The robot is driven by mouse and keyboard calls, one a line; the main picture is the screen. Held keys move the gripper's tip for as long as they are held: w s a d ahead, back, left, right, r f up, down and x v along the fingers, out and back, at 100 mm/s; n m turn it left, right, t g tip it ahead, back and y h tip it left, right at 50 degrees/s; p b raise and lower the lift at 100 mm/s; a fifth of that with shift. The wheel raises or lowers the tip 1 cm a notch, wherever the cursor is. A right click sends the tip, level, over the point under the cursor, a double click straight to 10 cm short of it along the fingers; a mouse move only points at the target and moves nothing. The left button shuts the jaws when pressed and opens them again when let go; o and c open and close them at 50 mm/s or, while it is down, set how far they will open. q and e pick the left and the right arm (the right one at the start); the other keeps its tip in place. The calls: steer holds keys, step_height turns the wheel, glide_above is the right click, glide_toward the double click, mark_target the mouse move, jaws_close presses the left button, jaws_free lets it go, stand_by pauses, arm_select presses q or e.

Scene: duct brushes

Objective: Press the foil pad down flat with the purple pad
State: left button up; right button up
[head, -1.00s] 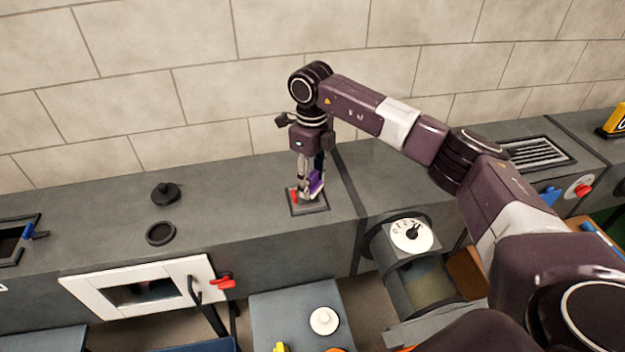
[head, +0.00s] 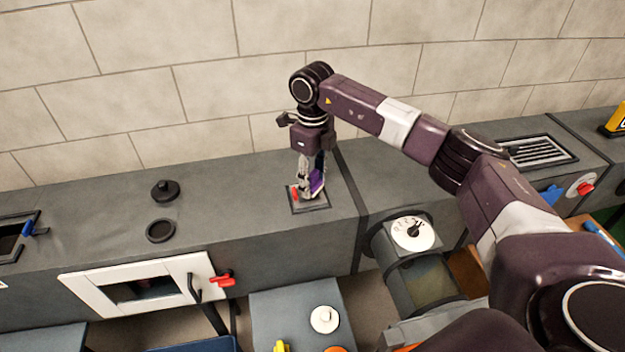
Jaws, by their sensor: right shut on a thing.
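My right gripper (head: 307,188) points straight down over a small dark-framed plate (head: 322,208) on the grey counter. It is shut on the purple pad (head: 317,181), which shows at the right side of the fingers. The pad's lower end is at or just above the plate; I cannot tell whether it touches. A small red part (head: 295,194) shows on the plate left of the fingers. The foil pad cannot be made out clearly, as the gripper covers most of the plate. My left gripper is not in view.
A vent grille (head: 540,152) lies at right. The tiled wall stands behind.

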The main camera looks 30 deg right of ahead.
steer(key=shift+s+f+b, duration=0.1)
steer(key=shift+f+b, duration=0.25)
steer(key=shift+f, duration=0.25)
stand_by(1.1)
steer(key=shift+r+p, duration=0.6)
steer(key=shift+r, duration=0.35)
steer(key=shift+r+p, duration=1.5)
steer(key=shift+r, duration=1.15)
steer(key=shift+f, duration=0.1)
